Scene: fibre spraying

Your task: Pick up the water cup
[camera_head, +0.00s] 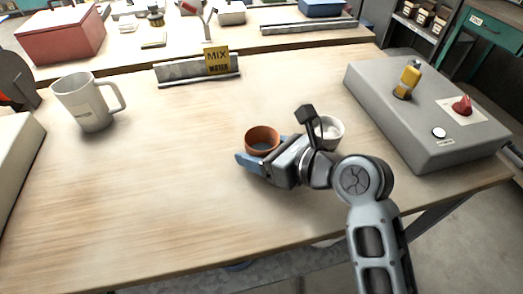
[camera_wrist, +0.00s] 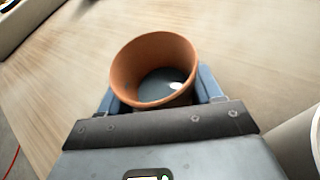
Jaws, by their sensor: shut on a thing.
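An orange-brown cup (camera_head: 262,138) is between the blue fingers of my gripper (camera_head: 262,152) near the middle of the table. In the wrist view the same cup (camera_wrist: 150,58) tilts in the picture and holds a dark blue-grey liquid. The fingers of my gripper (camera_wrist: 160,92) press on it from both sides. Whether its base touches the table is hidden. A white cup (camera_head: 331,130) stands just right of my gripper, partly behind my wrist; its edge shows at the lower right of the wrist view (camera_wrist: 300,140). A large white mug (camera_head: 88,104) with a small label stands at the left.
A yellow sign (camera_head: 217,61) reading MIX WATER stands on a grey rail (camera_head: 180,72) at the back of the table (camera_head: 150,200). A grey control box (camera_head: 430,115) with a yellow switch and a red knob sits at the right. The table's left middle is clear.

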